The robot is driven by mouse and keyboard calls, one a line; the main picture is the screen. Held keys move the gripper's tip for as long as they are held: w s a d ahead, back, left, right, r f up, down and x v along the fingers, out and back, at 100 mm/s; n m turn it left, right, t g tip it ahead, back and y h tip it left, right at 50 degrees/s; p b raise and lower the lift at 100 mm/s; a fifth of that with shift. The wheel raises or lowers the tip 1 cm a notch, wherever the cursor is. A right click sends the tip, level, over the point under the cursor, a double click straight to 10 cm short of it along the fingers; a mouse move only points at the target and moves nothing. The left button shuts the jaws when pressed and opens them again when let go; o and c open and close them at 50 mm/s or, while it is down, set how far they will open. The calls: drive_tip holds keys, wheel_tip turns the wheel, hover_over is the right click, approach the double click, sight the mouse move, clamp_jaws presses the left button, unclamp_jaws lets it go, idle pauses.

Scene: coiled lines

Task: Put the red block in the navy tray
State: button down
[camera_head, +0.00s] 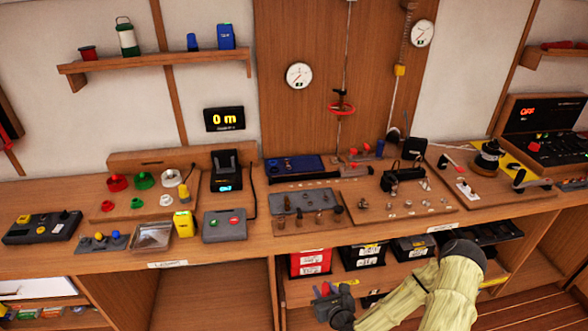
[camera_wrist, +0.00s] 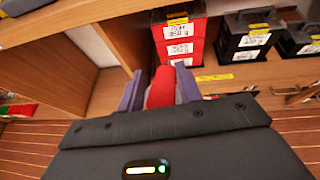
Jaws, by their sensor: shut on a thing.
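The red block (camera_wrist: 161,88) is between the two purple-grey fingers of my gripper (camera_wrist: 160,90), which is shut on it. In the head view my gripper (camera_head: 326,292) is low, in front of the bench and near the lower shelf, with a bit of the red block (camera_head: 325,288) showing. My wrist hides part of it there. The navy tray (camera_head: 292,167) lies on the bench top, towards the back, above and left of my gripper.
A red box (camera_head: 309,262) and black boxes (camera_head: 362,255) stand on the lower shelf behind my gripper. The bench's front edge (camera_head: 350,237) lies above it. A board with pegs (camera_head: 315,220) lies in front of the navy tray, and a board with small parts (camera_head: 395,195) to its right.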

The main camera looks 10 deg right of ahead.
drive_tip(key=s+d+r+n+y+b, duration=0.1)
drive_tip(key=s+d+r+y+b, duration=0.1)
drive_tip(key=d+r+b, duration=0.4)
drive_tip(key=d+r, duration=0.4)
drive_tip(key=r, duration=0.4)
drive_tip(key=shift+s+r+n+g, duration=0.15)
drive_tip(key=shift+s+n+g, duration=0.15)
drive_tip(key=shift+n, duration=0.1)
